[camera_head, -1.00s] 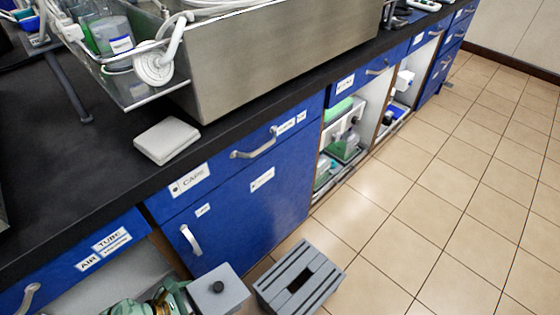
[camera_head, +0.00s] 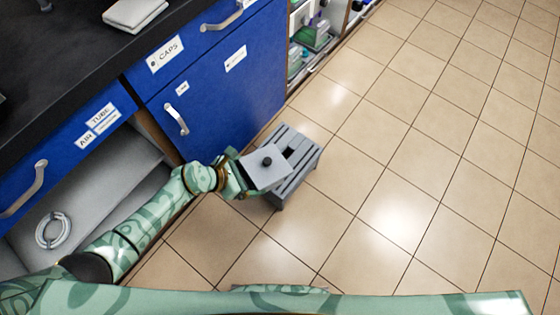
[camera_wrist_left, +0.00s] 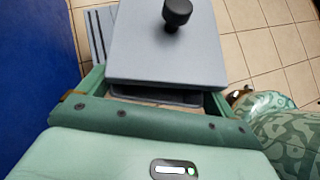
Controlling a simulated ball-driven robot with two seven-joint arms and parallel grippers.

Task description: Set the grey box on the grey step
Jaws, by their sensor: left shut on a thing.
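The grey box (camera_head: 262,172) has a flat square lid with a black knob. My left gripper (camera_head: 238,180) is shut on the grey box, and the lid hides most of the fingers. The grey step (camera_head: 298,160) is a slatted stool on the tiled floor beside the blue cabinet. In the head view the box overlaps the near left part of the step; I cannot tell whether they touch. In the left wrist view the box (camera_wrist_left: 168,50) fills the top middle, and a slatted strip of the step (camera_wrist_left: 101,30) shows to its left. My right gripper is not in view.
The blue cabinet (camera_head: 215,85) with a handle stands close behind the step. An open shelf (camera_head: 100,180) lies left of it, with a pale ring (camera_head: 53,230) inside. The tiled floor (camera_head: 400,170) to the right is clear.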

